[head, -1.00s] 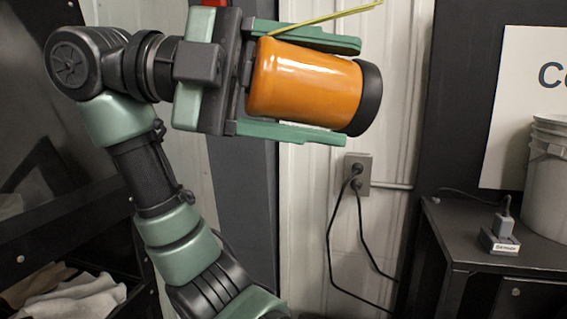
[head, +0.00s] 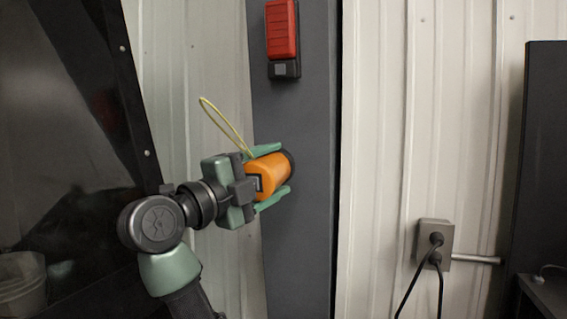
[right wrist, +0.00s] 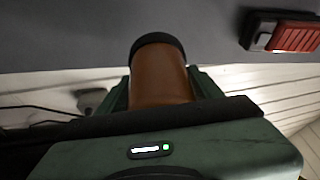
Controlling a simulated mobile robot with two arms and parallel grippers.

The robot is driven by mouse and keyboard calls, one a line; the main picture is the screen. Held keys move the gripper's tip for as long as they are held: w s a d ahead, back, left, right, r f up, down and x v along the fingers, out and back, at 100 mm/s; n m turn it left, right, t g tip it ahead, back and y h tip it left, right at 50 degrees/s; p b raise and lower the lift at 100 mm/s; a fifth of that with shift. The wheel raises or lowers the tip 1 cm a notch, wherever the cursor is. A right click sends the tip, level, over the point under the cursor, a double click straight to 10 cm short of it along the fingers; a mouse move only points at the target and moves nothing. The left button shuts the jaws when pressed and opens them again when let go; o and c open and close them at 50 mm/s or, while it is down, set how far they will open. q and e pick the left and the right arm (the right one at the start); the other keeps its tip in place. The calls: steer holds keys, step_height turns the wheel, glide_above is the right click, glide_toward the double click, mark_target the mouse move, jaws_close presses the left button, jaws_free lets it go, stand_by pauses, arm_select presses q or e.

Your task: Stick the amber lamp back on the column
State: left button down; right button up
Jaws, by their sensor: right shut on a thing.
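The amber lamp (head: 268,172) is an orange cylinder with a black base at its far end and a thin yellow loop trailing from it. My right gripper (head: 282,170) is shut on it, one green finger on each side. The lamp lies sideways, its black base over the face of the dark grey column (head: 300,240). In the right wrist view the lamp (right wrist: 160,75) stands between the fingers, its black end against the grey column surface (right wrist: 60,40). I cannot tell whether the base touches the column. My left gripper is not in view.
A red lamp or box (head: 282,32) with a dark base sits higher on the column. A grey wall outlet (head: 434,240) with black plugs and cords is to the right on the pale ribbed wall. A dark cabinet (head: 70,120) stands at the left. The column face between lamp and red unit is bare.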

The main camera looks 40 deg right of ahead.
steer(key=shift+w+d, duration=0.1)
steer(key=shift+w, duration=0.05)
steer(key=shift+x, duration=0.85)
steer(key=d, duration=0.1)
steer(key=w+d, duration=0.2)
steer(key=shift+r, duration=0.3)
steer(key=shift+w+d+r, duration=0.1)
steer(key=shift+w+d, duration=0.2)
steer(key=shift+d, duration=0.3)
steer(key=shift+w+d+r, duration=0.1)
steer(key=shift+w+d, duration=0.25)
steer(key=shift+d, duration=0.2)
steer(key=shift+w+d+p, duration=0.1)
steer(key=shift+d+p, duration=0.05)
steer(key=shift+p, duration=0.2)
steer(key=o, duration=1.6)
steer(key=shift+c, duration=0.2)
steer(key=shift+f, duration=0.1)
